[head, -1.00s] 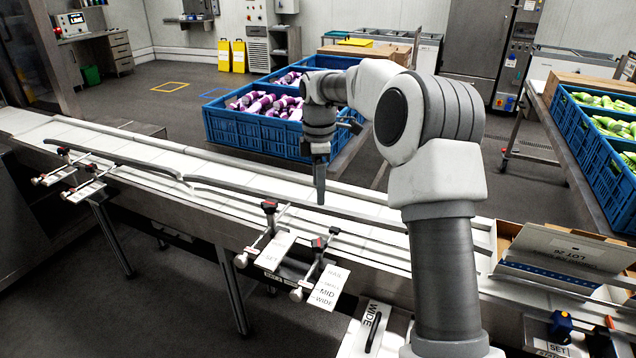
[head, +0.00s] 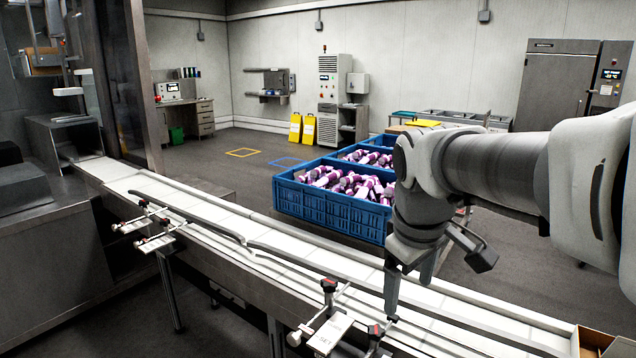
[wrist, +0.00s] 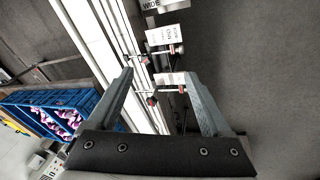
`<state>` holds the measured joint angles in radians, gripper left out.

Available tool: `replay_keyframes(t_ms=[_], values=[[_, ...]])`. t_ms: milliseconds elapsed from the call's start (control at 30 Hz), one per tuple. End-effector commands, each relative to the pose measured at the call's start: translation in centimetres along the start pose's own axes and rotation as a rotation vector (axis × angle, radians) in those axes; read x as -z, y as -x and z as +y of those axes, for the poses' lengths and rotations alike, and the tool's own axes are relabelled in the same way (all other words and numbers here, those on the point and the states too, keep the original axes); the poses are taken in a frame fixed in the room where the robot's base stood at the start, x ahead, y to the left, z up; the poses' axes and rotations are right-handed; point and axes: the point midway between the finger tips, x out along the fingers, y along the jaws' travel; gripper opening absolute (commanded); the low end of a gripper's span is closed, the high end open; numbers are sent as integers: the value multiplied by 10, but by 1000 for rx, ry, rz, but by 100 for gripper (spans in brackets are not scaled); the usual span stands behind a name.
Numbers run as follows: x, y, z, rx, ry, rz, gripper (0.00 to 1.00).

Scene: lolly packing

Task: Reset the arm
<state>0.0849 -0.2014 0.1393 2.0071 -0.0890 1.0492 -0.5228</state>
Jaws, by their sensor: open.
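My gripper (head: 408,290) hangs from my arm on the right side of the head view, pointing down over the conveyor (head: 215,212). In the wrist view my gripper (wrist: 165,90) has its two fingers spread wide apart with nothing between them. The conveyor's white belt and rails show beyond the fingers there. A rail clamp with a label card (head: 330,334) is on the conveyor's near side, left of and below the fingers in the head view. I cannot tell how far the fingertips are above the conveyor.
Blue crates (head: 330,208) of purple-and-white lollies stand behind the conveyor, left of my gripper. More clamps (head: 150,228) sit along the near rail to the left. An open cardboard box (head: 592,343) is at the bottom right. The floor (head: 235,170) beyond is mostly clear.

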Motion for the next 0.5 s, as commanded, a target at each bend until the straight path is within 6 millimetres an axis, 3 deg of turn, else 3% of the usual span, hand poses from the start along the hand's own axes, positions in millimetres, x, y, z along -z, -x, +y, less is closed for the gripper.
replay_keyframes(t_ms=[100, 300, 500], values=[[-30, 11, -18, -17, -141, 47, 84], [-76, 15, -48, -16, -379, 130, 84], [-108, 8, -71, 9, -560, 196, 84]])
